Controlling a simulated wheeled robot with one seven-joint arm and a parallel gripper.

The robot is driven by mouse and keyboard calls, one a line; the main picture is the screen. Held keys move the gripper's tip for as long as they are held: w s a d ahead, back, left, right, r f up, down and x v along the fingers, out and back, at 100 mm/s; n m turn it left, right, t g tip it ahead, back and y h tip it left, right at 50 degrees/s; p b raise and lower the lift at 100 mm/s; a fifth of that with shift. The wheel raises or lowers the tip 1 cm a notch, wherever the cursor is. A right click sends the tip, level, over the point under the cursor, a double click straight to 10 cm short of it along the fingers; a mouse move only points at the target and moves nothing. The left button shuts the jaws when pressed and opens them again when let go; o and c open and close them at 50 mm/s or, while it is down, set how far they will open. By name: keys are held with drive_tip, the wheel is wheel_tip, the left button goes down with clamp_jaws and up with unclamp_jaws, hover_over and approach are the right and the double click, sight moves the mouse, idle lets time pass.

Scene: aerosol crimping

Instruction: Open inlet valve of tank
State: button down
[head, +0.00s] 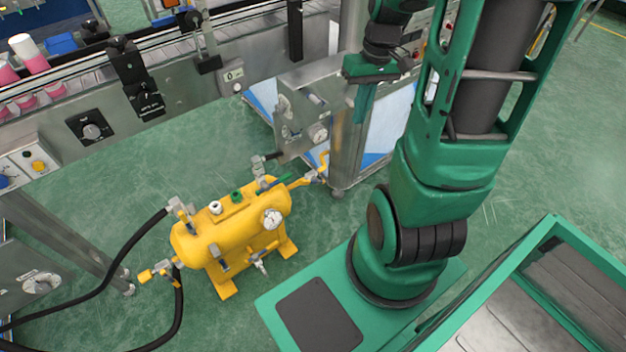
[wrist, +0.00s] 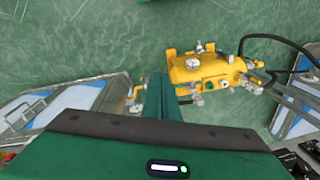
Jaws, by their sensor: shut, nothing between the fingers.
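I cannot tell for sure which is the inlet valve. My gripper (head: 361,115) is shut and empty, up and right of the tank, beside the machine post. In the wrist view the tank (wrist: 203,71) lies right of the gripper's green fingers (wrist: 174,84).
A conveyor machine (head: 200,95) with pink and white cans runs along the back. Its steel post (head: 347,150) stands close to my gripper. Black hoses (head: 125,250) run from the tank to the left. The green floor (head: 120,190) around the tank is mostly clear.

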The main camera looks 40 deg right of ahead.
drive_tip(key=w+d+f+n+t+y, duration=0.1)
drive_tip(key=w+d+f+y, duration=0.15)
drive_tip(key=w+f, duration=0.55)
drive_tip(key=w+d+f+n+t+y, duration=0.1)
drive_tip(key=w+d+f, duration=0.2)
drive_tip(key=f, duration=0.8)
wheel_tip(320, 180, down, 21)
drive_tip(key=w+d+m+t+y, duration=0.1)
drive_tip(key=w+d+m+t, duration=0.15)
drive_tip(key=t, duration=0.45)
drive_tip(key=s+a+f+x, duration=0.1)
drive_tip(key=s+x, duration=0.1)
drive_tip(key=x, duration=1.1)
drive_tip(key=shift+a, duration=0.35)
drive_tip(key=shift+f+n, duration=0.1)
drive_tip(key=shift+n, duration=0.25)
